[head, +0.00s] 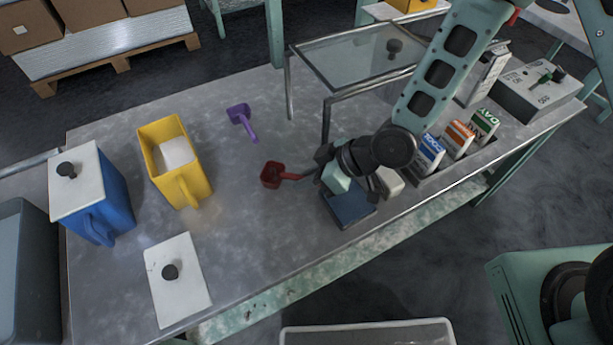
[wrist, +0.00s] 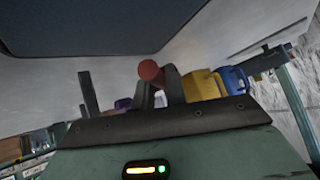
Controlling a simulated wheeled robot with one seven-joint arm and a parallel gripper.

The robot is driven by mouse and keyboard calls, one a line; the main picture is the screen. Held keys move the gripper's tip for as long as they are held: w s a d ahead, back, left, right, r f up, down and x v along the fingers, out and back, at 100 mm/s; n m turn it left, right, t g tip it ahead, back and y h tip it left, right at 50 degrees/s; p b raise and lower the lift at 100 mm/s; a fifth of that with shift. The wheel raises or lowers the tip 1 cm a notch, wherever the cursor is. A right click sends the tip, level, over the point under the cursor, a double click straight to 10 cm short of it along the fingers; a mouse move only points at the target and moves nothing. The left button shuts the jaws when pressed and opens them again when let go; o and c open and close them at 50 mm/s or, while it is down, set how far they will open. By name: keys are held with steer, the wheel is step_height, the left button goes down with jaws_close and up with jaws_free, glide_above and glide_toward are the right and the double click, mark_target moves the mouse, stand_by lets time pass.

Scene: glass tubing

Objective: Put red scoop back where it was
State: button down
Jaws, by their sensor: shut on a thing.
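The red scoop (head: 271,175) is left of my gripper (head: 316,168) in the head view, its bowl toward the yellow container and its handle running into the jaws. My gripper is shut on that handle. I cannot tell whether the scoop touches the table. The open yellow container (head: 188,180) holds something white. A purple scoop (head: 240,117) lies behind the red one.
A lidded blue container (head: 105,205) stands far left. A white lid (head: 178,280) lies on the table (head: 255,245) in front. A dark blue flat-topped object (head: 349,208) is below my gripper. A glass-topped stand (head: 350,62) and several cartons (head: 460,137) are to the right.

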steer(key=c, duration=1.4)
jaws_free()
steer(key=shift+c, duration=0.2)
steer(key=shift+d+r, duration=0.1)
steer(key=shift+r, duration=0.15)
steer(key=s+d+r+m+h+p, duration=0.1)
steer(key=d+r+h, duration=0.2)
steer(key=d+r, duration=0.25)
steer(key=s+d+r+h+p, duration=0.1)
steer(key=d+r+h+p, duration=0.1)
steer(key=d+r, duration=0.35)
steer(key=s+d+r+m+g+h, duration=0.1)
steer(key=s+r+m+h, duration=0.2)
steer(key=s+r, duration=0.8)
steer(key=shift+s+d+r+m+g+h+b, duration=0.3)
steer(key=shift+s+r+m, duration=0.1)
steer(key=shift+s+m, duration=0.5)
